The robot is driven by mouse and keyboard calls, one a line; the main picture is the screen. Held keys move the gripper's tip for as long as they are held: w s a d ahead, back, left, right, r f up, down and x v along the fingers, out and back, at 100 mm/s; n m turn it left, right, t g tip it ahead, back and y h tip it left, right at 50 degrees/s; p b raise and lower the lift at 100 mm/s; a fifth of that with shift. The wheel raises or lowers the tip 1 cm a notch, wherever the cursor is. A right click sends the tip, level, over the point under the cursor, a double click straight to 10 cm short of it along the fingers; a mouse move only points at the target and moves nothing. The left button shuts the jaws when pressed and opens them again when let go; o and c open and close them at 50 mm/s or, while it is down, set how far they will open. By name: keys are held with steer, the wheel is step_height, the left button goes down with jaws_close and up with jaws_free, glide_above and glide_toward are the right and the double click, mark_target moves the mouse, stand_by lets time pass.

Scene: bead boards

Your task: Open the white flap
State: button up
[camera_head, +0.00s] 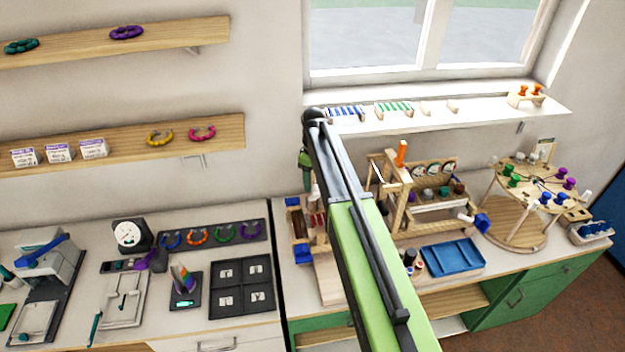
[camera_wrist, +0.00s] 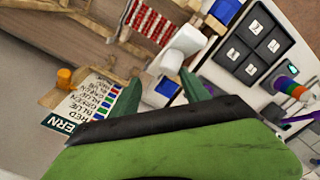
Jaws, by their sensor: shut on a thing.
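My gripper (camera_wrist: 160,78) shows its two dark green fingers in the wrist view. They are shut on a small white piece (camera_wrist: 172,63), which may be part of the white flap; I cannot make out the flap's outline. A blue block (camera_wrist: 167,88) shows beside the right finger. A larger white rounded part (camera_wrist: 186,40) lies just beyond the fingertips. In the head view my gripper (camera_head: 306,172) hangs at the left end of the wooden devices, beside a wooden stand (camera_head: 328,282) with blue blocks. My arm hides much of that stand.
A wooden frame with an orange peg (camera_head: 401,153) and a blue tray (camera_head: 452,257) stand right of my arm. A dark four-part board (camera_head: 241,287) lies to the left. In the wrist view, a printed card (camera_wrist: 92,102) and an orange knob (camera_wrist: 66,77) are at the left.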

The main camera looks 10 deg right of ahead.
steer(key=shift+d+r, duration=0.1)
steer(key=shift+d, duration=0.05)
step_height(320, 180, up, 12)
steer(key=p, duration=1.2)
steer(key=s+m, duration=0.9)
steer(key=s, duration=1.4)
step_height(320, 180, down, 25)
steer(key=s+b, duration=0.1)
steer(key=b, duration=2.3)
steer(key=shift+s+b, duration=0.2)
steer(key=shift+b, duration=0.2)
steer(key=shift+d, duration=0.1)
steer(key=shift+c, duration=0.5)
